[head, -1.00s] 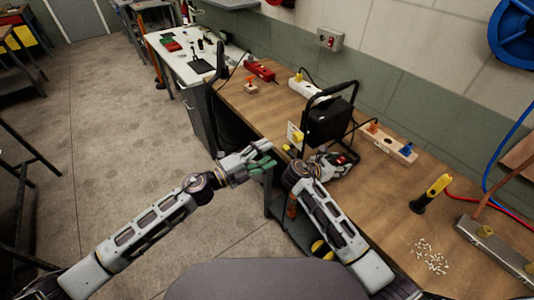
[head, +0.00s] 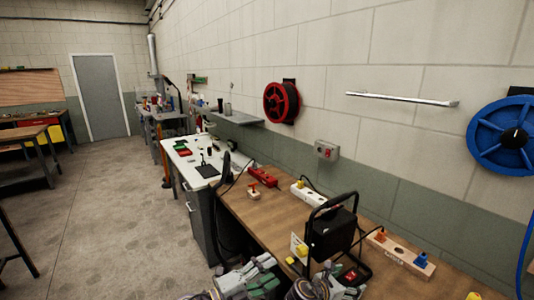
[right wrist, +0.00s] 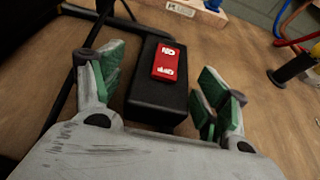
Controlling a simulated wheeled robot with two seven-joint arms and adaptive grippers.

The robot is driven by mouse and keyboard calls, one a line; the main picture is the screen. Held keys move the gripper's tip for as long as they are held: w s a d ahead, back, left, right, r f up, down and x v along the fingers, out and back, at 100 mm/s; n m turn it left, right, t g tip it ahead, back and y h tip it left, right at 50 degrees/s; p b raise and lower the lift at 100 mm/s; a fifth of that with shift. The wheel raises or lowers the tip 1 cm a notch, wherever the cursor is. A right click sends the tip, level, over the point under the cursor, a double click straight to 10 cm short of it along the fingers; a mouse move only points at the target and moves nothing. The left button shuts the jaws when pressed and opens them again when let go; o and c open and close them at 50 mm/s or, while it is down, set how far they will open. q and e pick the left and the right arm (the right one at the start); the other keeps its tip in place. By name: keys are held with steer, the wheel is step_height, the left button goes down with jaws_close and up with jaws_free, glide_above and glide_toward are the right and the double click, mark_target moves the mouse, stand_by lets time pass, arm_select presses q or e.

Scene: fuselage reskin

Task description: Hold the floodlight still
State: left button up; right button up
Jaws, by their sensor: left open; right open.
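The floodlight (head: 328,232), a black lamp box in a tubular frame with a handle on top, stands upright on the wooden bench. My left gripper (head: 264,274) is open and empty at the bench's front edge, left of the floodlight and apart from it. My right gripper (head: 346,281) is open low in front of the floodlight. In the right wrist view its green-padded fingers (right wrist: 163,68) lie either side of a black box (right wrist: 155,98) with a red rocker switch (right wrist: 169,62). I cannot tell whether they touch the box.
A white power strip (head: 308,194) lies behind the floodlight, and a wooden block with coloured plugs (head: 400,252) lies to its right. A black cable runs beside the floodlight. Bare bench (head: 250,212) shows to its left.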

steer(key=v, duration=1.1)
steer(key=shift+a, duration=0.2)
arm_select(q)
steer(key=shift+a, duration=0.1)
arm_select(e)
steer(key=shift+s+a, duration=0.1)
steer(key=shift+s, duration=0.1)
